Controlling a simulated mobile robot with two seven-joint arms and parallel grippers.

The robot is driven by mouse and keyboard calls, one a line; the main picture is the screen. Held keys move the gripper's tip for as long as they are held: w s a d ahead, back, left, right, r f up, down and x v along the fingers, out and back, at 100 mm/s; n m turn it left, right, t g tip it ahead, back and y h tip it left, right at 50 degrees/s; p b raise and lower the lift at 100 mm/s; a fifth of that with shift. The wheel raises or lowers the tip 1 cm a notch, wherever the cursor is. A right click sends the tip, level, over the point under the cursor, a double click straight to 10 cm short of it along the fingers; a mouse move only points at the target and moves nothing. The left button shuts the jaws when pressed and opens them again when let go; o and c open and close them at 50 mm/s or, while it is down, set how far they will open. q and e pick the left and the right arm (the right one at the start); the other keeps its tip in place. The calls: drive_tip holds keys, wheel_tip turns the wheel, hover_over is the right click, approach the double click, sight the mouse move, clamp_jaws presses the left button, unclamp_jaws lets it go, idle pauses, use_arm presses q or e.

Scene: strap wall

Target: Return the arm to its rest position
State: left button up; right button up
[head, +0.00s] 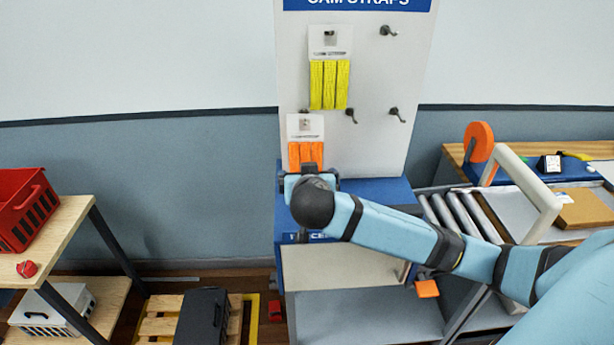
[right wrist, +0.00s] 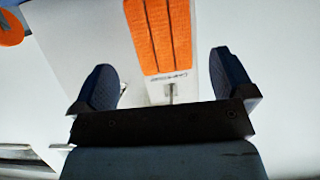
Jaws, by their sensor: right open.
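My right arm (head: 395,236) comes in from the right in the head view and reaches to the strap wall (head: 375,75). My right gripper (right wrist: 165,85) is open in the right wrist view, with its two dark fingers wide apart. An orange strap pack (right wrist: 160,35) on a white card lies beyond and between the fingers, and neither finger appears to touch it. In the head view the orange strap pack (head: 306,154) hangs low on the wall, just above my wrist, which hides its lower part. My left gripper is not in view.
A yellow strap pack (head: 329,85) hangs above the orange one, with several bare hooks (head: 388,30) beside it. A roller conveyor (head: 465,215) and bench stand at the right. A wooden shelf (head: 60,235) with a red crate (head: 25,208) is at the left.

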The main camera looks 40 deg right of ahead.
drive_tip(key=b+v, duration=0.1)
drive_tip(key=v, duration=0.8)
drive_tip(key=s+a+f+n+g+y, duration=0.3)
drive_tip(key=s+f+n+g+y, duration=0.45)
drive_tip(key=s+f, duration=1.35)
drive_tip(key=w+a+f+n+t+y, duration=0.1)
drive_tip(key=w+a+f+t, duration=0.2)
drive_tip(key=f, duration=0.3)
drive_tip(key=w+a+f+n+t+y, duration=0.1)
drive_tip(key=w+a+f+t, duration=0.1)
drive_tip(key=f, duration=0.5)
drive_tip(key=shift+w+a+t+y+p, duration=0.4)
drive_tip(key=shift+a+t, duration=0.35)
drive_tip(key=shift+t, duration=0.4)
